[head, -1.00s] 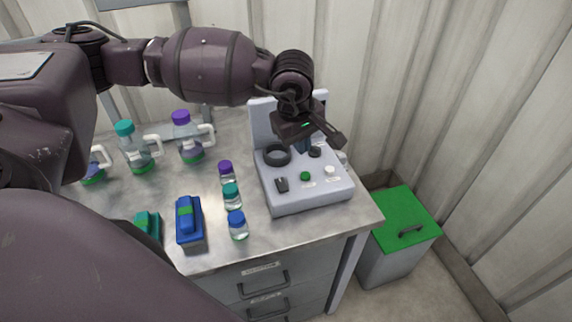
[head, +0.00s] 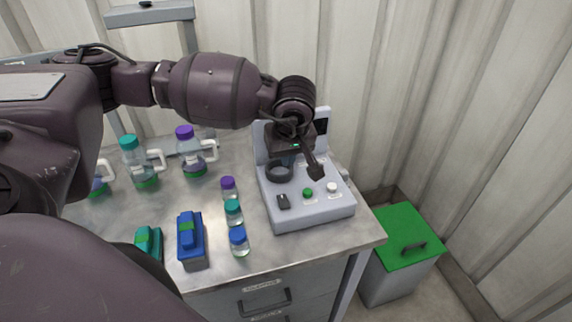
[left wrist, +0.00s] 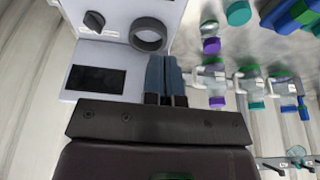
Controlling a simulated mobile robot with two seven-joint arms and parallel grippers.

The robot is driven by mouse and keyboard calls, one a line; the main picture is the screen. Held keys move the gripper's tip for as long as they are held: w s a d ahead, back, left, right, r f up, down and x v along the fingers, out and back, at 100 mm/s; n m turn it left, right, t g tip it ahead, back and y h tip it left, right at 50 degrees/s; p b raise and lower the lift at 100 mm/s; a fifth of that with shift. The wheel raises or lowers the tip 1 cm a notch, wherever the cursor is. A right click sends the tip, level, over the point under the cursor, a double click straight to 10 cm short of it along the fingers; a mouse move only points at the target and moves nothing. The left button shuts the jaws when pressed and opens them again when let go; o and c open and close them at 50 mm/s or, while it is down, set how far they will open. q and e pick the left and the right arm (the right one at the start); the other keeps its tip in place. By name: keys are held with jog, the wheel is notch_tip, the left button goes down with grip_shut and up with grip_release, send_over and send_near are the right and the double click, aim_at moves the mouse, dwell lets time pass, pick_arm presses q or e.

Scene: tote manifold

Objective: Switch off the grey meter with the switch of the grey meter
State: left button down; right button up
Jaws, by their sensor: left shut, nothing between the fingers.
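The grey meter (head: 310,213) stands at the right end of the bench, with an upright back panel. On its sloping top are a dark switch (head: 283,201) at front left, a green button (head: 308,191), a white button (head: 332,187) and a dark ring (head: 279,171). My left gripper (head: 298,158) is over the back of the meter, shut and empty, hiding part of it. In the left wrist view its blue fingers (left wrist: 165,78) are together beside the ring (left wrist: 149,35), with a dark knob (left wrist: 94,21) and dark display (left wrist: 96,78) nearby. My right gripper is not seen.
Several capped small bottles, one with a blue cap (head: 239,242), stand left of the meter. A blue box (head: 190,240) and handled jugs (head: 190,152) are farther left. A green-lidded bin (head: 404,236) stands on the floor at right, by the wall.

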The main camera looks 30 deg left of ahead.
pick_arm(q)
jog(key=p, duration=0.1)
send_near(284, 195)
jog(key=f, duration=0.1)
jog(key=w+a+f, duration=0.1)
jog(key=f, duration=0.1)
jog(key=w+a+f, duration=0.1)
jog(key=f, duration=0.1)
jog(key=shift+a, duration=0.1)
jog(key=shift+f, duration=0.75)
jog(key=shift+f, duration=0.1)
jog(key=shift+w+a+f+g+h+b, duration=0.1)
jog(key=shift+f+g+h+b, duration=0.2)
jog(key=shift+h+b, duration=0.1)
jog(key=shift+r, duration=0.1)
